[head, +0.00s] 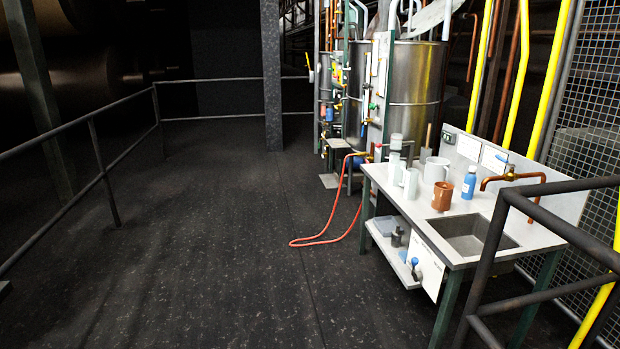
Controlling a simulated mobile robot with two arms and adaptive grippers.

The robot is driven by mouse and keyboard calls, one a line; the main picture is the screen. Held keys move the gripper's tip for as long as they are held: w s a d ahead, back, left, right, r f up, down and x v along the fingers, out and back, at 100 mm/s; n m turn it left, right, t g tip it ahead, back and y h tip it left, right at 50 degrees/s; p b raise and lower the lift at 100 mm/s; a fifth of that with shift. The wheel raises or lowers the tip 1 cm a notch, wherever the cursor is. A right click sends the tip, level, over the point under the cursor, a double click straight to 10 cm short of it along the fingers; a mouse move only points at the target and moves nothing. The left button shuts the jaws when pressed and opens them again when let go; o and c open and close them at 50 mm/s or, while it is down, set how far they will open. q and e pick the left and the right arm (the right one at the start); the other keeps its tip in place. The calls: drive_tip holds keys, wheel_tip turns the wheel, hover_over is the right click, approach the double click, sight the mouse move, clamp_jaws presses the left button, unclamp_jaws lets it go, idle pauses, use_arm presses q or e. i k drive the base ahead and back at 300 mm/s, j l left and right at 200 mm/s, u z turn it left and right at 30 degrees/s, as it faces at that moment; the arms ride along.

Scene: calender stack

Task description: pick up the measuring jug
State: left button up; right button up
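A sink bench (385,183) stands to the right, some way off. Several vessels stand on its top. A wide pale jug (436,171) with a handle stands near the back. A slimmer pale vessel (410,184) with a side handle stands in front and to its left. I cannot tell for sure which of these two is the measuring jug; no markings are readable. Neither of my grippers is in view.
A brown mug (442,196), a blue bottle (469,184) and a sink basin (470,234) share the bench. A dark railing (488,262) stands in front of its right end. A red hose (325,240) lies on the floor left of the bench. The floor (200,230) is otherwise open.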

sight(397, 173)
drive_tip(key=i+j, duration=0.1)
drive_tip(key=i, duration=1.65)
drive_tip(key=l+z, duration=0.05)
drive_tip(key=l, duration=0.05)
